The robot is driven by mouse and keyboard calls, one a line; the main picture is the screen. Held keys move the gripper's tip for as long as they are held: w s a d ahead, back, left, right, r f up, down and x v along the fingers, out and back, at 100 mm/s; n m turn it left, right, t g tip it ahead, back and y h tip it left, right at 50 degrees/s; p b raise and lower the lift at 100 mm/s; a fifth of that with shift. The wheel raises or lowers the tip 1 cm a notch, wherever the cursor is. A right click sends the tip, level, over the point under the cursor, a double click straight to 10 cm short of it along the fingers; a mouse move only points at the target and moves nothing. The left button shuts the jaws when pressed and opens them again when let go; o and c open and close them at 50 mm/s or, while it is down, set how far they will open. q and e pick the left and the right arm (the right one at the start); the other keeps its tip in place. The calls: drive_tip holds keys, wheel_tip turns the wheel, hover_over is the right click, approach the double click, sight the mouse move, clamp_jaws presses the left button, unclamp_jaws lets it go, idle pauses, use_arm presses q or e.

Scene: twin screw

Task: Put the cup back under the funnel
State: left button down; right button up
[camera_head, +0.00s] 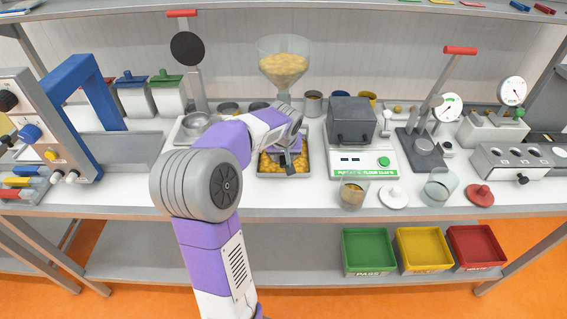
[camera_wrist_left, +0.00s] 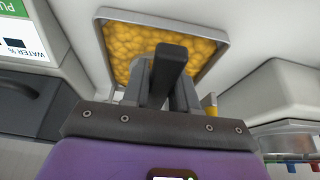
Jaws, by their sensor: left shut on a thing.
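The clear funnel (camera_head: 284,65), part full of yellow grain, stands at the back middle. A metal tray (camera_head: 262,173) of yellow grain lies below it and also shows in the wrist view (camera_wrist_left: 222,20). My left gripper (camera_head: 287,154) is over the tray, below the funnel. In the wrist view, its grey fingers (camera_wrist_left: 168,88) are shut on a dark handle-like bar (camera_wrist_left: 170,58), with grain beyond. I cannot tell whether this bar belongs to the cup, as the gripper and arm hide what is under them. My right gripper is not in view.
A glass with grain (camera_head: 353,192) and a clear glass (camera_head: 440,185) stand at the front right, beside a white lid (camera_head: 394,197) and a red lid (camera_head: 480,194). A grey tester (camera_head: 362,163) is right of the tray. Green, yellow and red bins sit on the lower shelf.

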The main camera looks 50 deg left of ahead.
use_arm(q)
drive_tip(key=shift+f+b, duration=0.35)
drive_tip(key=shift+f, duration=1.2)
drive_tip(key=shift+d, duration=0.1)
drive_tip(key=shift+s+f, duration=0.1)
drive_tip(key=shift+f, duration=0.05)
drive_tip(key=c, duration=0.9)
unclamp_jaws()
drive_tip(key=p+v, duration=0.3)
drive_tip(key=v, duration=0.9)
drive_tip(key=shift+r, duration=0.25)
